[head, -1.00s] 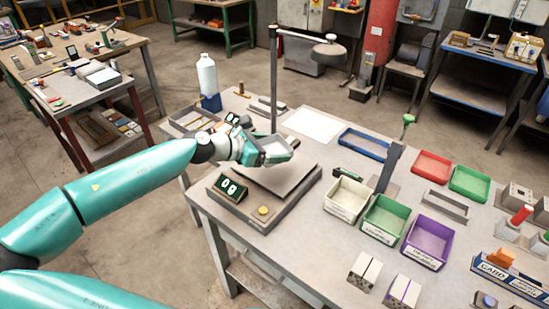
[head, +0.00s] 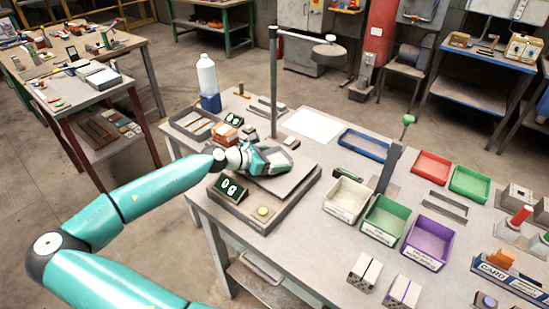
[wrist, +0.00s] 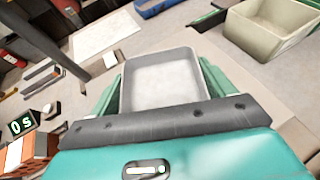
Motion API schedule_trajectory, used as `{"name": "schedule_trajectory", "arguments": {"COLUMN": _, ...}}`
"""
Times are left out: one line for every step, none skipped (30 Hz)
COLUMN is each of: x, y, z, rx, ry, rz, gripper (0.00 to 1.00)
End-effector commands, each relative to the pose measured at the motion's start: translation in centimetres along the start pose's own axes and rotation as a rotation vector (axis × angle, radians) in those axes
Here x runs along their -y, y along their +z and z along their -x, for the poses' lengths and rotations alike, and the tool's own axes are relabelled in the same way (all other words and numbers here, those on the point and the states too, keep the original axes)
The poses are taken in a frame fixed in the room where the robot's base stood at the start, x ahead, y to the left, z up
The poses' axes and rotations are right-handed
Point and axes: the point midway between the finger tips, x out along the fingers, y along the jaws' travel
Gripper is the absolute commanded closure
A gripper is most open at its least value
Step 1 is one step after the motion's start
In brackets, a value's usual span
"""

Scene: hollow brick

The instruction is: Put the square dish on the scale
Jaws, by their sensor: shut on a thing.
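The square dish (wrist: 162,80) is shallow, pale grey and empty in the wrist view. My gripper (head: 270,158) is shut on it, with a teal finger along each side. In the head view my gripper holds the dish low over the far part of the scale's flat grey plate (head: 290,183). My gripper hides part of the dish there, and I cannot tell whether the dish touches the plate. The scale has a dark display (head: 229,188) with lit digits and a yellow button (head: 263,211) at its front.
A lamp post (head: 273,85) stands behind the scale. Orange bricks (head: 224,132) and a grey tray (head: 192,122) lie to its left. Cream (head: 348,198), green (head: 384,217) and purple (head: 426,243) bins stand to its right. A white sheet (head: 313,122) lies behind.

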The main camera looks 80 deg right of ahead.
Motion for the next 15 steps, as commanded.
{"name": "schedule_trajectory", "arguments": {"x": 0.00, "y": 0.02, "z": 0.02, "rx": 0.000, "ry": 0.000, "rz": 0.000, "gripper": 0.41}}
{"name": "schedule_trajectory", "arguments": {"x": 0.00, "y": 0.03, "z": 0.03, "rx": 0.000, "ry": 0.000, "rz": 0.000, "gripper": 0.41}}
{"name": "schedule_trajectory", "arguments": {"x": 0.00, "y": 0.02, "z": 0.03, "rx": 0.000, "ry": 0.000, "rz": 0.000, "gripper": 0.41}}
{"name": "schedule_trajectory", "arguments": {"x": 0.00, "y": -0.01, "z": 0.01, "rx": 0.000, "ry": 0.000, "rz": 0.000, "gripper": 0.41}}
{"name": "schedule_trajectory", "arguments": {"x": 0.00, "y": -0.07, "z": -0.01, "rx": 0.000, "ry": 0.000, "rz": 0.001, "gripper": 0.41}}
{"name": "schedule_trajectory", "arguments": {"x": 0.00, "y": -0.18, "z": -0.06, "rx": 0.000, "ry": 0.000, "rz": 0.001, "gripper": 0.41}}
{"name": "schedule_trajectory", "arguments": {"x": 0.00, "y": -0.26, "z": -0.09, "rx": 0.000, "ry": 0.000, "rz": 0.001, "gripper": 0.41}}
{"name": "schedule_trajectory", "arguments": {"x": 0.00, "y": -0.27, "z": -0.09, "rx": 0.000, "ry": 0.000, "rz": 0.001, "gripper": 0.15}}
{"name": "schedule_trajectory", "arguments": {"x": 0.00, "y": -0.25, "z": -0.08, "rx": 0.000, "ry": 0.000, "rz": 0.000, "gripper": 0.07}}
{"name": "schedule_trajectory", "arguments": {"x": 0.00, "y": -0.24, "z": -0.08, "rx": 0.000, "ry": 0.000, "rz": 0.000, "gripper": 0.01}}
{"name": "schedule_trajectory", "arguments": {"x": 0.00, "y": -0.24, "z": -0.08, "rx": 0.000, "ry": 0.000, "rz": 0.000, "gripper": 0.00}}
{"name": "schedule_trajectory", "arguments": {"x": 0.00, "y": -0.24, "z": -0.08, "rx": 0.000, "ry": 0.000, "rz": 0.000, "gripper": 0.00}}
{"name": "schedule_trajectory", "arguments": {"x": 0.00, "y": -0.24, "z": -0.08, "rx": 0.000, "ry": 0.000, "rz": 0.000, "gripper": 0.00}}
{"name": "schedule_trajectory", "arguments": {"x": 0.00, "y": -0.23, "z": -0.07, "rx": 0.000, "ry": 0.000, "rz": 0.000, "gripper": 0.00}}
{"name": "schedule_trajectory", "arguments": {"x": 0.00, "y": -0.23, "z": -0.07, "rx": 0.000, "ry": 0.000, "rz": 0.000, "gripper": 0.00}}
